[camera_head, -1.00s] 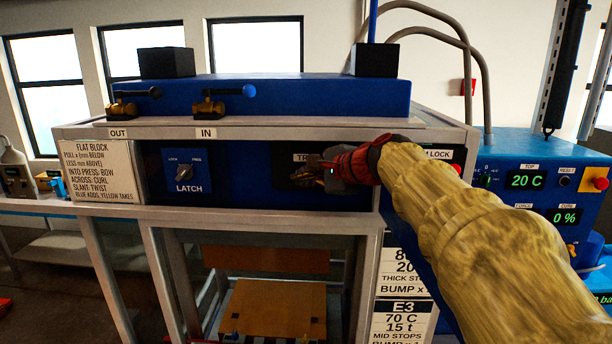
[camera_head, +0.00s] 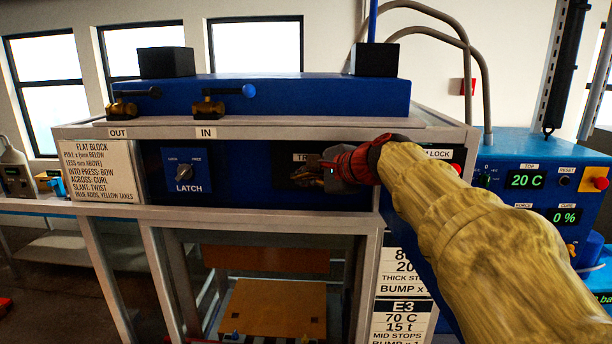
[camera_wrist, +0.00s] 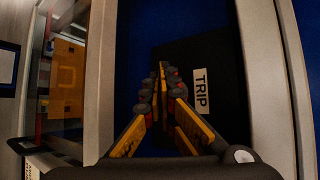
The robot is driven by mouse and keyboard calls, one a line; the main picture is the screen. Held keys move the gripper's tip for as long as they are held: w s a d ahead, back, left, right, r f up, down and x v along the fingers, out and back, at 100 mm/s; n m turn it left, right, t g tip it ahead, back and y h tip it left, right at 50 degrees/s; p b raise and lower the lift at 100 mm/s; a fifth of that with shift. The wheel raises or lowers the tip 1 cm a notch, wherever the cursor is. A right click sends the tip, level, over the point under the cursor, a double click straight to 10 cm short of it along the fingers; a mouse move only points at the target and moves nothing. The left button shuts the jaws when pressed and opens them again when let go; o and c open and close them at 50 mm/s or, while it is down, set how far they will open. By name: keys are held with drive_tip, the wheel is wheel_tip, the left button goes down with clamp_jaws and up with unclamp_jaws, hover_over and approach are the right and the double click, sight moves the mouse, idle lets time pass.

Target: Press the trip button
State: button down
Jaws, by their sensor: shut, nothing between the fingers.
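The trip panel is a dark plate (camera_wrist: 222,60) with a white TRIP label (camera_wrist: 201,90) on the blue front of the press. In the head view its label (camera_head: 302,157) is partly covered by my gripper (camera_head: 318,178). In the wrist view my gripper (camera_wrist: 162,70) is shut and empty, with its fingertips together in front of the dark plate, left of the label. The trip button itself is hidden behind the fingers. I cannot tell whether the fingertips touch it.
A LATCH knob (camera_head: 184,173) sits left of the trip panel. A LOCK label (camera_head: 438,154) and red button are to the right beside my arm. A blue control box (camera_head: 530,200) with green readouts stands at the right.

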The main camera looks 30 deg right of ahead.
drive_tip(key=shift+w+d, duration=0.1)
drive_tip(key=shift+w+d, duration=0.2)
drive_tip(key=shift+w, duration=0.1)
drive_tip(key=shift+w+d, duration=0.25)
drive_tip(key=shift+w, duration=0.15)
idle(1.2)
drive_tip(key=shift+s+a, duration=0.1)
drive_tip(key=shift+s, duration=0.05)
drive_tip(key=shift+s+a, duration=0.4)
drive_tip(key=shift+s, duration=0.2)
drive_tip(key=shift+b, duration=0.3)
drive_tip(key=shift+s+a+b, duration=0.3)
drive_tip(key=shift+s+a, duration=0.45)
drive_tip(key=shift+s, duration=0.35)
drive_tip(key=shift+s+a+b, duration=0.25)
drive_tip(key=shift+s+a, duration=0.45)
drive_tip(key=shift+s, duration=0.35)
